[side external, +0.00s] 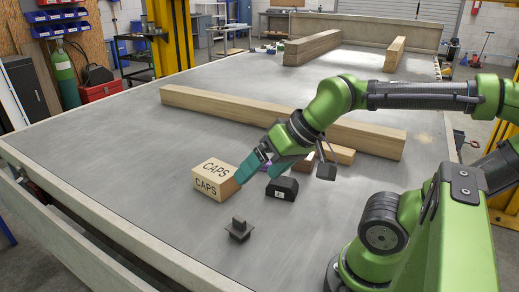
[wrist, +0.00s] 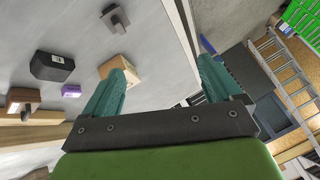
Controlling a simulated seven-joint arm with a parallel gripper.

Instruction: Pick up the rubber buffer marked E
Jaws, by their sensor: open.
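A black block with chamfered top edges (side external: 282,189) sits on the grey trailer deck, right of the CAPS box. It carries a small white label whose letter is too small to read surely; it looks like the rubber buffer. In the wrist view the black block (wrist: 52,66) lies at the left, outside the fingers. My gripper (side external: 257,173) has teal fingers and is open, with nothing seen between them. It is above the deck, close to the CAPS box and up-left of the black block in the side view. The wrist view shows both fingers (wrist: 163,65) spread apart.
The CAPS box (side external: 208,183) stands beside my gripper and is partly hidden by a finger in the wrist view. A dark grey mount (side external: 239,231) lies nearer the camera. A small purple block (wrist: 71,91) and a brown block (wrist: 22,97) lie near the long timber beam (side external: 220,106).

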